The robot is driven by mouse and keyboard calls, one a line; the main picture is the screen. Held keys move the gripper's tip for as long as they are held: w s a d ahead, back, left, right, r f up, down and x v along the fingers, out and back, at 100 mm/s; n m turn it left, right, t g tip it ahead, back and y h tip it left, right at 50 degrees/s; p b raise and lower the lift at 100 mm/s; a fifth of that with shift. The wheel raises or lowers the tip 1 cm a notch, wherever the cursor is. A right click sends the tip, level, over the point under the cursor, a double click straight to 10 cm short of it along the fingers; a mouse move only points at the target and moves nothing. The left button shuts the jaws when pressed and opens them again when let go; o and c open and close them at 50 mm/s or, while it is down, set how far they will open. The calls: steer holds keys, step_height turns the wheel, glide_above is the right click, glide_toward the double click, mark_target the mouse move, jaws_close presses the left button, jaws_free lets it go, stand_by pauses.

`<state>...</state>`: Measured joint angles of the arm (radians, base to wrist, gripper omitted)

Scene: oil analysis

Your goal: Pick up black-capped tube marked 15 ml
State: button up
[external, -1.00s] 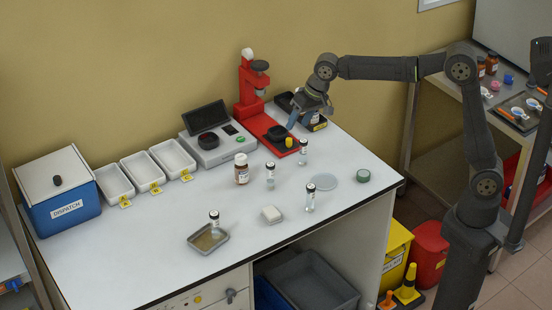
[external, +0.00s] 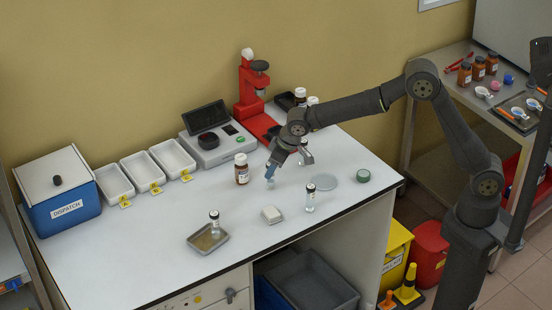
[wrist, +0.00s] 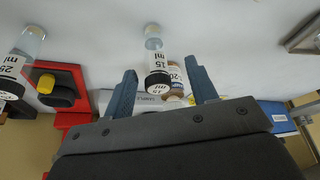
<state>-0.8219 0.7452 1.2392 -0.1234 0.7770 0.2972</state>
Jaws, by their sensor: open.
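The black-capped tube marked 15 ml (wrist: 157,62) shows in the wrist view between the two blue fingers of my gripper (wrist: 163,77). It is clear with a white label, and a gap shows on each side of it. In the external view my gripper (external: 271,174) is low over the middle of the bench and mostly hides this tube. The jaws are open; I cannot tell exactly how far the fingertips are from the tube. Another black-capped tube, marked 25 ml (wrist: 14,70), stands to the left in the wrist view.
A brown bottle (external: 241,171) stands close by, left of my gripper. Other tubes stand at the right (external: 310,199) and in a small tray (external: 193,240). The left front of the bench is clear.

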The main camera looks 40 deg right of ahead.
steer(key=shift+w+d+x, duration=0.1)
steer(key=shift+x, duration=1.25)
steer(key=shift+w+d+x, duration=0.1)
steer(key=shift+x, duration=1.3)
steer(key=shift+r, duration=0.1)
steer(key=c, duration=1)
